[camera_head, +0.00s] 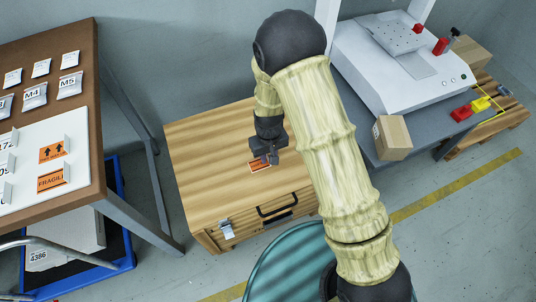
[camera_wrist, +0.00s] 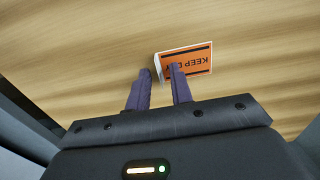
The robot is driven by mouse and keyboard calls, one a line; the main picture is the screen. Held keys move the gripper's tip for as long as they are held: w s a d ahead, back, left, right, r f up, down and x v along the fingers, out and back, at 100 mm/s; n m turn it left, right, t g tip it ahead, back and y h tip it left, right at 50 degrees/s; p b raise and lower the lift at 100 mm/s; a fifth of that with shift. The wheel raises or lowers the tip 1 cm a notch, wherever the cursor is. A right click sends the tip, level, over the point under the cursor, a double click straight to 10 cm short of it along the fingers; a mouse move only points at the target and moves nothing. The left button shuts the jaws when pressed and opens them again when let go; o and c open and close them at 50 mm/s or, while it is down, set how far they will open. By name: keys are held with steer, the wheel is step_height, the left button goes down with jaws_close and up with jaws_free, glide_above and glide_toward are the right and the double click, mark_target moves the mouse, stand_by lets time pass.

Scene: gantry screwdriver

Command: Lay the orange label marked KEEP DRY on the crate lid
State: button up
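The orange KEEP DRY label (camera_head: 260,167) lies on the light wooden crate lid (camera_head: 205,150), near the lid's front edge. In the wrist view the label (camera_wrist: 198,60) shows its printing upside down, partly covered by a finger, with a white strip along its left end. My gripper (camera_head: 268,160) is just above the label. In the wrist view my gripper (camera_wrist: 160,72) has its two fingers apart, with the white strip's end between them and the right finger in front of the label. Whether a finger touches the label I cannot tell.
A brown table (camera_head: 88,130) at left holds a white board (camera_head: 22,185) with other orange labels, one marked FRAGILE (camera_head: 50,181), and several small packets. A white machine (camera_head: 385,75) and a small cardboard box (camera_head: 393,138) stand at right. The lid's left part is clear.

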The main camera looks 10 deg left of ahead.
steer(key=shift+r, duration=0.1)
step_height(320, 180, up, 17)
steer(key=p, duration=0.6)
steer(key=shift+r, duration=0.1)
stand_by(0.5)
steer(key=s+d+r+m+t, duration=0.1)
steer(key=s+d+r+m, duration=0.2)
steer(key=d, duration=0.5)
steer(key=s+d+r+m+t+p, duration=0.1)
steer(key=s+d+r, duration=0.2)
steer(key=d+r, duration=0.3)
steer(key=s+d+r+m+t, duration=0.1)
steer(key=s+d+r+m, duration=0.2)
steer(key=d, duration=0.6)
step_height(320, 180, up, 32)
steer(key=p, duration=3.2)
steer(key=shift+a+n, duration=0.15)
steer(key=shift+n, duration=0.15)
